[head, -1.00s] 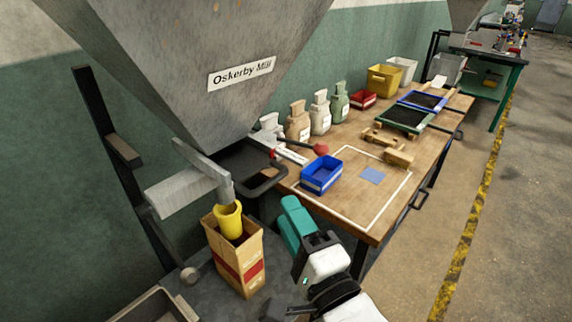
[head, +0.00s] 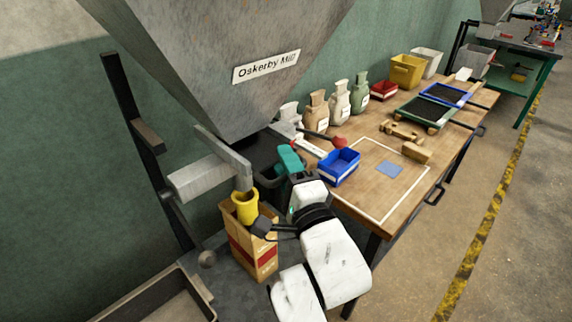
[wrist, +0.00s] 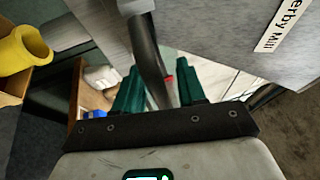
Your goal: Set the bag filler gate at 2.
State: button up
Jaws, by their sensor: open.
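The hopper (head: 215,60) labelled Oskerby Mill hangs over the bag filler. Under it sits a dark gate tray (head: 262,150); its black looped handle is mostly hidden behind my gripper in the head view. My gripper (head: 289,160) is open at this handle. In the wrist view its teal fingers (wrist: 158,80) stand on either side of a dark curved bar (wrist: 146,45), which runs down between them; I cannot tell whether they touch it. No gate scale or numbers can be read. A yellow spout (head: 245,205) sits above a paper bag (head: 258,255).
The wooden bench (head: 385,215) to the right bears a blue bin (head: 339,168), several sacks and a red-ended rod (head: 338,141). A grey arm (head: 205,180) reaches beside the spout. An open tray (head: 185,290) stands at lower left. The floor at right is clear.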

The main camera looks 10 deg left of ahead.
jog(key=shift+c, duration=0.2)
grip_shut()
jog(key=shift+s+d+r, duration=0.1)
jog(key=s+d+p, duration=0.2)
jog(key=d, duration=0.1)
jog(key=shift+s, duration=0.15)
dwell(0.3)
jog(key=shift+o, duration=0.2)
grip_release()
